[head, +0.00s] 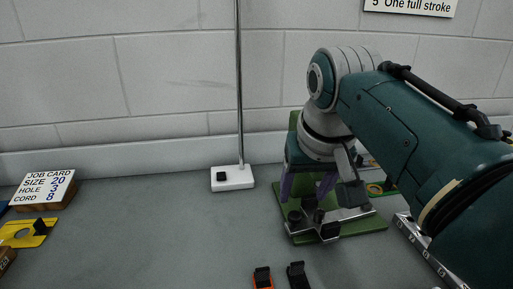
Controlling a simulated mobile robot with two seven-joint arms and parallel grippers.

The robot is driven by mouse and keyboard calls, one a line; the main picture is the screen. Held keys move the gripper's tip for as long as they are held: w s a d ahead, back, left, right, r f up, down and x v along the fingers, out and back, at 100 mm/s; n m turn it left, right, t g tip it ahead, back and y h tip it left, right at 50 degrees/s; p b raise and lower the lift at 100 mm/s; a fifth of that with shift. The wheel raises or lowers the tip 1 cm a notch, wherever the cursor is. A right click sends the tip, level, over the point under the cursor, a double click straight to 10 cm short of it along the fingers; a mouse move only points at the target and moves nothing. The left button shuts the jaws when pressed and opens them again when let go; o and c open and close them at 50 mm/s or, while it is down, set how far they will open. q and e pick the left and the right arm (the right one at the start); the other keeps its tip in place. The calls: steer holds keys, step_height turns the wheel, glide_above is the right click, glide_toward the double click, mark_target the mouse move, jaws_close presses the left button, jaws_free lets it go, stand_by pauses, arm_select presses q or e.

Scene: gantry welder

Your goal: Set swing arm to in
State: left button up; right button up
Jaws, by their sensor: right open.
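My left gripper is out of view.
A white block (232,178) with a tall thin rod (239,80) stands left of the fixture. A job card (45,187) and a yellow plate (24,233) lie far left. Orange (263,278) and black (298,275) pieces lie at the front. A metal strip (428,250) lies right. The left-centre table is clear.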

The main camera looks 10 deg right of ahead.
steer(key=shift+v, duration=1.1)
